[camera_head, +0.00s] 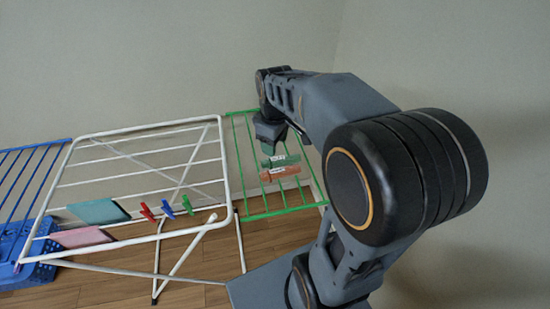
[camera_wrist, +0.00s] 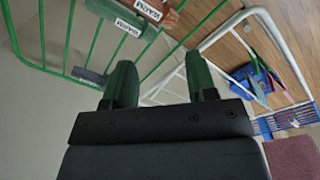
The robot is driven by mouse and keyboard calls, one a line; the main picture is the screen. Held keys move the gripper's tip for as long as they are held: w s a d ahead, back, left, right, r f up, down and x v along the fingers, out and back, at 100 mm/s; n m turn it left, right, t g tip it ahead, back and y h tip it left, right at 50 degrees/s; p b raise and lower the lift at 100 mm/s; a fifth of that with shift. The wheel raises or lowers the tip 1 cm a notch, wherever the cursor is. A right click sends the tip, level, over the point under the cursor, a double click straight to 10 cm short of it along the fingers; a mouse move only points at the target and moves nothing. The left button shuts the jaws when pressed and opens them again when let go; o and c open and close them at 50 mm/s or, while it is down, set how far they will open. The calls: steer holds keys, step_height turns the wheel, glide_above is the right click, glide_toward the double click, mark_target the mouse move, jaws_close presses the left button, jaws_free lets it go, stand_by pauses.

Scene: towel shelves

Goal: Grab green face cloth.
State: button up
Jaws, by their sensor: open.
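A flat teal-green cloth (camera_head: 100,211) lies on the white drying rack at the left of the head view. A green piece with a white label (camera_head: 284,158) is on the green side wing; it also shows at the top of the wrist view (camera_wrist: 122,23). I cannot tell whether that piece is a cloth. My gripper (camera_wrist: 160,72) is open, its two green fingers apart with nothing between them. In the head view my gripper (camera_head: 268,138) is over the green wing, near the labelled piece and well right of the teal cloth.
A reddish-brown labelled piece (camera_head: 283,172) is beside the green one on the green wing (camera_head: 262,214). The white rack (camera_head: 232,180) holds a pink cloth (camera_head: 80,237) and red, blue and green pegs (camera_head: 168,209). A blue basket (camera_head: 25,272) is at far left.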

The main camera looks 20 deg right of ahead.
steer(key=w+d+n+g+p, duration=0.2)
steer(key=w+d+n, duration=0.2)
steer(key=w, duration=0.1)
steer(key=n+g+p, duration=0.2)
steer(key=n, duration=0.2)
glide_toward(286, 157)
steer(key=shift+n+y, duration=0.4)
steer(key=x, duration=0.2)
steer(key=d+p+x, duration=0.1)
steer(key=x, duration=0.1)
steer(key=shift+p+x, duration=0.9)
steer(key=shift+x, duration=2.6)
steer(key=shift+w+a, duration=0.1)
steer(key=shift+w, duration=0.05)
steer(key=shift+c, duration=0.4)
steer(key=c, duration=0.5)
